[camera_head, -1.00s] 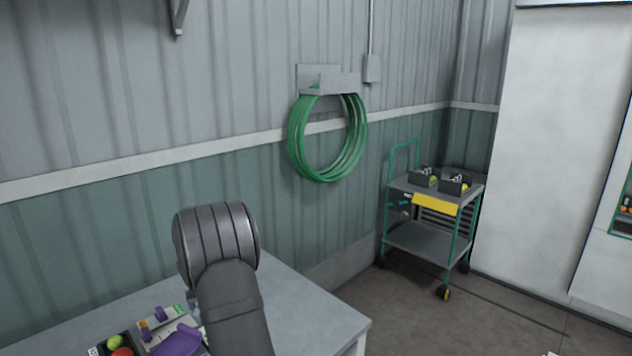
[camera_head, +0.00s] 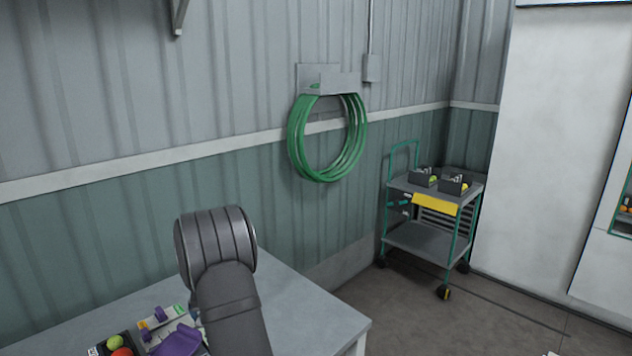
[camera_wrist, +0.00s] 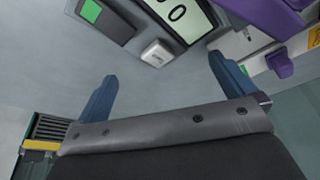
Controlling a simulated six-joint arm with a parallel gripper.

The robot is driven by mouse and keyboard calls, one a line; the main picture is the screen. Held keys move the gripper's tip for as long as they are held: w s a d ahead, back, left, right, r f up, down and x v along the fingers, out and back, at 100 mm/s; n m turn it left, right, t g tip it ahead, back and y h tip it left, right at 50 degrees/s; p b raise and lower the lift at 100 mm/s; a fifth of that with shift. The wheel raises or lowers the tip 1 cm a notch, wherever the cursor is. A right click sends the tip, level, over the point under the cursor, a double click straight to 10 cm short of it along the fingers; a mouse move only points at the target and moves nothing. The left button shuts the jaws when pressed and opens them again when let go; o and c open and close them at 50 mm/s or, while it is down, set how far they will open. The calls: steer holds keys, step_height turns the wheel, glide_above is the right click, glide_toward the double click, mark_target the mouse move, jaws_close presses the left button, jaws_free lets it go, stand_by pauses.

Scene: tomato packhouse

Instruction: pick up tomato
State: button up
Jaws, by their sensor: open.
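A red tomato (camera_head: 122,352) shows at the bottom edge of the head view, in a dark tray (camera_head: 100,349) on the table, partly cut off by the frame. A green-yellow tomato (camera_head: 115,342) lies beside it. My gripper (camera_wrist: 160,90) shows in the wrist view with its two blue fingers spread wide apart and nothing between them. It is over the bare grey table, and no tomato shows in that view. In the head view my arm hides the gripper.
A purple device (camera_head: 176,341) stands right of the tray; purple parts also show in the wrist view (camera_wrist: 262,18). A display unit (camera_wrist: 182,18) lies ahead of the fingers. The table's right part (camera_head: 305,318) is clear. A cart (camera_head: 425,238) stands by the wall.

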steer(key=c, duration=0.5)
steer(key=shift+o, duration=0.2)
steer(key=shift+s+a+r, duration=0.1)
steer(key=shift+a+r, duration=0.05)
steer(key=shift+a, duration=0.2)
steer(key=s+a+r+m+g, duration=0.2)
steer(key=s+a+r+m, duration=0.55)
steer(key=a+m, duration=0.3)
steer(key=s+a+r+m+g, duration=0.1)
steer(key=s+a+r+m, duration=0.7)
steer(key=a, duration=0.3)
steer(key=m, duration=0.1)
glide_above(120, 351)
steer(key=shift+h, duration=0.4)
steer(key=f, duration=1.1)
steer(key=shift+s+d+f, duration=0.1)
steer(key=shift+s+f, duration=0.15)
steer(key=shift+f, duration=0.1)
steer(key=shift+w+f, duration=0.2)
steer(key=shift+f, duration=2.85)
